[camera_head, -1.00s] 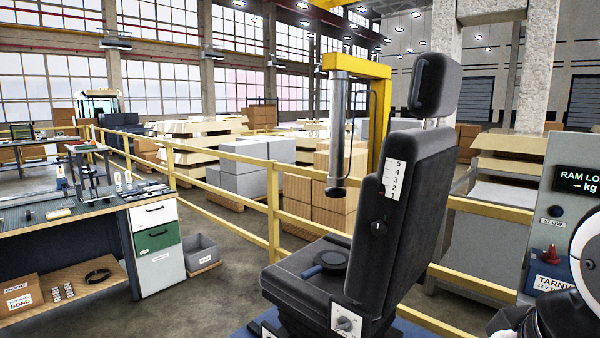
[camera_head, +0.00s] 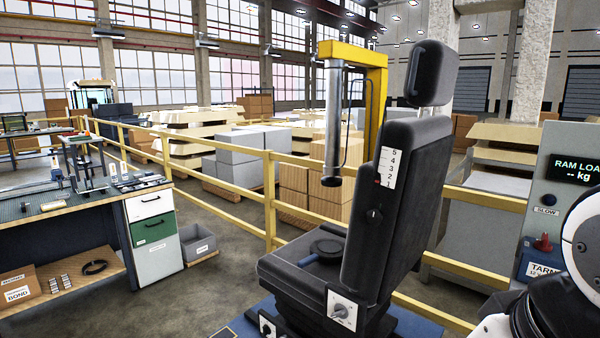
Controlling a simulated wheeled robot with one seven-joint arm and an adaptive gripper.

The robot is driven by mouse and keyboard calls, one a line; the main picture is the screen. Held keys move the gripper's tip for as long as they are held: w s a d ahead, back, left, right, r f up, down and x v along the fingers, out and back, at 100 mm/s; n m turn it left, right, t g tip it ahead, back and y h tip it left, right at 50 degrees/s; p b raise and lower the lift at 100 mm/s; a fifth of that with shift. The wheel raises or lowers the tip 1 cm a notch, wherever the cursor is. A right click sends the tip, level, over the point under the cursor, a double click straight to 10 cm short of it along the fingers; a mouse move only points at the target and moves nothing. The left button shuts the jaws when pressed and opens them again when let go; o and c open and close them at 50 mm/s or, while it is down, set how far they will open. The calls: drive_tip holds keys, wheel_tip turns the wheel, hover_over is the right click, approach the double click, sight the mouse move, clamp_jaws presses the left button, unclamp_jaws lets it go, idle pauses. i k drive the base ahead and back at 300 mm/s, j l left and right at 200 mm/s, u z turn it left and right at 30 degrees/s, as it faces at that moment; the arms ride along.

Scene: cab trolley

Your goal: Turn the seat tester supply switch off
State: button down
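The seat tester has a black seat (camera_head: 395,200) on a blue base plate (camera_head: 415,325), under a yellow frame (camera_head: 377,100) with a hanging grey ram (camera_head: 334,120). A grey console (camera_head: 562,140) at the right has a display reading "RAM LOA… -- kg". Below its "SLOW" label, a red knob-like part (camera_head: 543,243) stands at a blue box (camera_head: 538,264) marked "TARN…". I cannot tell whether this red part is the supply switch, or its position. My white and black arm covers the lower right, hiding part of the console and box. My gripper cannot be made out.
A dial plate (camera_head: 342,311) is on the seat's lower side. Yellow railing (camera_head: 235,200) runs behind the seat. A workbench (camera_head: 75,212) with drawers stands at left, and a grey bin (camera_head: 198,243) is on the floor. Open floor lies between bench and seat.

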sight(542, 245)
drive_tip(key=k+l+z, duration=0.1)
drive_tip(key=z, duration=0.9)
